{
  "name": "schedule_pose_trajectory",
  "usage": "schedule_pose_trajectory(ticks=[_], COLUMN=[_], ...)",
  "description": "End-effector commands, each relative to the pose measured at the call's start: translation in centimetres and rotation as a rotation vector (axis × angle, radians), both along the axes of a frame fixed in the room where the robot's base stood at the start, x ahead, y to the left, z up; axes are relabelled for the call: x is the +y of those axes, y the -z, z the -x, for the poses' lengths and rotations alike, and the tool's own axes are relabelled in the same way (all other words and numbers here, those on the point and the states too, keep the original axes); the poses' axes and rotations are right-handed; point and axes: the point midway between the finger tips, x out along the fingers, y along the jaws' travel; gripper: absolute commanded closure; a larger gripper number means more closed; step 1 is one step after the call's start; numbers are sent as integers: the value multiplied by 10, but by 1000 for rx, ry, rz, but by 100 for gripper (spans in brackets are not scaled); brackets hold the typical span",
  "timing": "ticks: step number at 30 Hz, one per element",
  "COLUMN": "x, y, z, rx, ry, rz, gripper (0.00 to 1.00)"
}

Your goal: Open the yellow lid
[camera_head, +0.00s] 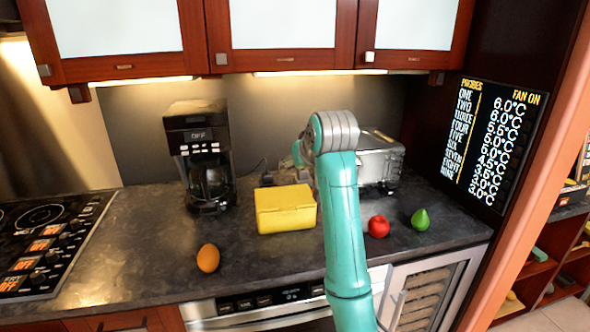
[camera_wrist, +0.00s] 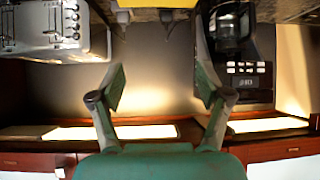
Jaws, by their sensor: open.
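A yellow box stands on the dark counter in the head view, left of my arm, with its yellow lid (camera_head: 284,197) on top. The lid looks closed. A yellow strip of the box (camera_wrist: 158,4) also shows at the top edge of the wrist view, which appears upside down. My gripper (camera_wrist: 160,88) is open, with its two fingers spread and nothing between them. It is apart from the yellow box. In the head view my arm hides most of the gripper and the area just right of the box.
A coffee maker (camera_head: 197,140) stands left of the box, and a silver toaster (camera_head: 380,162) stands behind my arm. An orange egg-shaped thing (camera_head: 208,258), a red apple (camera_head: 379,226) and a green pear (camera_head: 420,219) lie on the counter (camera_head: 145,240). Wall cabinets (camera_head: 280,35) hang above.

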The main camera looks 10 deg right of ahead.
Motion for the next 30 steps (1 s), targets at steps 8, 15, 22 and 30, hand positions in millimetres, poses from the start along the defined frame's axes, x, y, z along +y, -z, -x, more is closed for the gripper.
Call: schedule_pose_trajectory(ticks=[8, 15, 22, 30], x=[-2, -2, -2, -2], y=[-23, -25, -23, 53], z=[28, 33, 32, 35], rx=[-2, 1, 1, -17], ry=[0, 0, 0, 7], rz=[0, 0, 0, -6], gripper=[23, 23, 23, 23])
